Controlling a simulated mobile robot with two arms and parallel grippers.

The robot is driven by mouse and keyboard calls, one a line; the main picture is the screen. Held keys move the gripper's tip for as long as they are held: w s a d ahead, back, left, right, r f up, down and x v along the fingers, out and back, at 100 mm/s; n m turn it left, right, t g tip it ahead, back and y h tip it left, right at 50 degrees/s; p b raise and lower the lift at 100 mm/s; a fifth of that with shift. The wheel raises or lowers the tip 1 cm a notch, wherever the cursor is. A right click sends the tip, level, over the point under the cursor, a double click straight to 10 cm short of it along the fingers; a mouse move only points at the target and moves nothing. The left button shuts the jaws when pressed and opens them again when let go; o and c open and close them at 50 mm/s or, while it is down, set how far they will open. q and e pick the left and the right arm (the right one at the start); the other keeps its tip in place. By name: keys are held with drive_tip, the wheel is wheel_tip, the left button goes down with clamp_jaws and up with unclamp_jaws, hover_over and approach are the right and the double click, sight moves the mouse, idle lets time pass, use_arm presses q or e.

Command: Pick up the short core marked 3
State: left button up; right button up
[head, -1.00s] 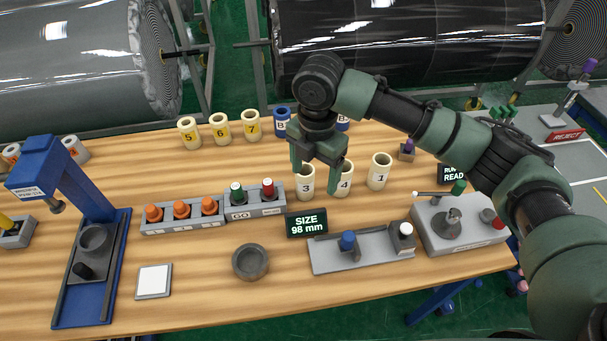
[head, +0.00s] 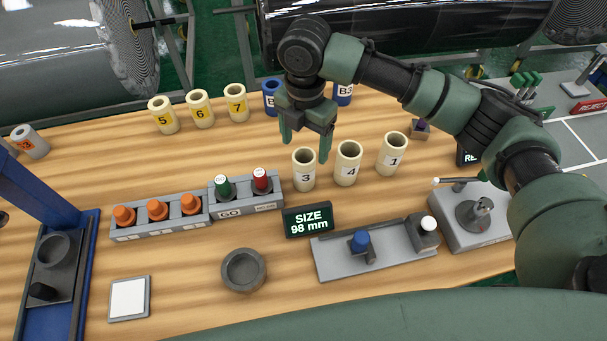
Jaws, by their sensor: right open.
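The short core marked 3 (head: 304,177) is a cream tube standing upright on the wooden table, its open top showing. My right gripper (head: 304,148) is open and empty, pointing down. I cannot tell whether either finger touches the core or how far down the fingers reach. The core marked 1 (head: 392,160) stands further right. My left gripper is not in view.
A size display (head: 308,219) reading 98 mm, a button box (head: 248,203) and a grey fixture (head: 335,262) are in front. Bare table lies left of core 3.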

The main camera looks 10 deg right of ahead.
sight(305, 156)
drive_tip(key=shift+w+f+b, duration=0.1)
drive_tip(key=shift+f+b, duration=0.25)
drive_tip(key=shift+f, duration=1.3)
wheel_tip(305, 156, down, 5)
drive_tip(key=shift+f+p, duration=0.2)
drive_tip(key=shift+p, duration=0.9)
drive_tip(key=shift+f, duration=0.3)
drive_tip(key=shift+a, duration=0.1)
drive_tip(key=c, duration=1.5)
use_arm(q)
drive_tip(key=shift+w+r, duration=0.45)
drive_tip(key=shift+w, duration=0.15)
use_arm(e)
drive_tip(key=shift+c, duration=0.2)
drive_tip(key=shift+r, duration=0.15)
